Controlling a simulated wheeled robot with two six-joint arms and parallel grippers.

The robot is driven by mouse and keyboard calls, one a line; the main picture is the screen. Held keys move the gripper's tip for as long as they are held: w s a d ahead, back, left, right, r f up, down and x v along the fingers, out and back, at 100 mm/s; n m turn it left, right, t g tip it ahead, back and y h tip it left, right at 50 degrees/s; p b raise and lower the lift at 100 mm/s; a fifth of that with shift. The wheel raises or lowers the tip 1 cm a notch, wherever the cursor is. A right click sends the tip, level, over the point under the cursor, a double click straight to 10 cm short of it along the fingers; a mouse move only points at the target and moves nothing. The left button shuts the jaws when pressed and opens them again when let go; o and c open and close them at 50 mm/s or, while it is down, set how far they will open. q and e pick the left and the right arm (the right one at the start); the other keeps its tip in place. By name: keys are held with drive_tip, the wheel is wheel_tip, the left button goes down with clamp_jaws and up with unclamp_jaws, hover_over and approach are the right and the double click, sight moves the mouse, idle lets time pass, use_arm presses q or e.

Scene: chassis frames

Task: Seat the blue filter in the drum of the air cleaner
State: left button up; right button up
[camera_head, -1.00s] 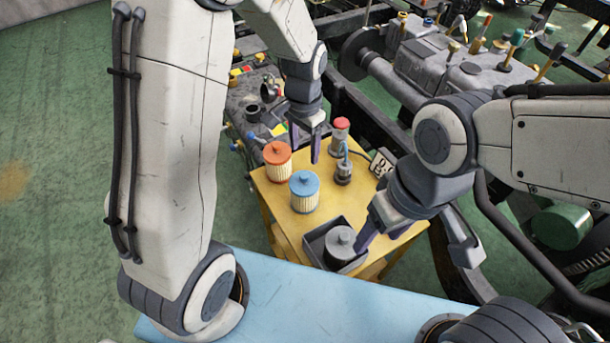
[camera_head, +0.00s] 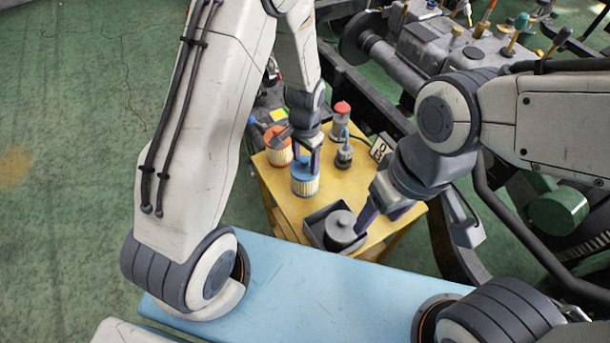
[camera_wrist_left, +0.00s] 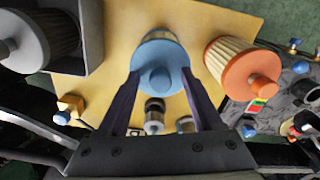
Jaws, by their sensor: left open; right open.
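The blue filter (camera_head: 305,186), with a blue cap and pale pleated side, stands upright on the yellow cart top (camera_head: 270,190). My left gripper (camera_head: 306,166) is open just over it. In the left wrist view the open fingers of my left gripper (camera_wrist_left: 160,82) lie on either side of the blue cap (camera_wrist_left: 160,58); I cannot tell whether they touch it. My right gripper (camera_head: 382,214) is open beside a grey tray (camera_head: 316,226) that holds a grey-capped filter (camera_head: 341,224). I cannot make out the air cleaner's drum; my left arm covers part of the chassis.
An orange filter (camera_head: 278,147) stands close behind the blue one; it also shows in the left wrist view (camera_wrist_left: 240,70). A red-topped canister (camera_head: 341,118) and a small grey pump (camera_head: 344,156) stand behind. The cart's left front is clear. Dark chassis rails (camera_head: 375,105) run behind.

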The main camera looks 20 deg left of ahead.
use_arm(q)
clamp_jaws()
idle(1.4)
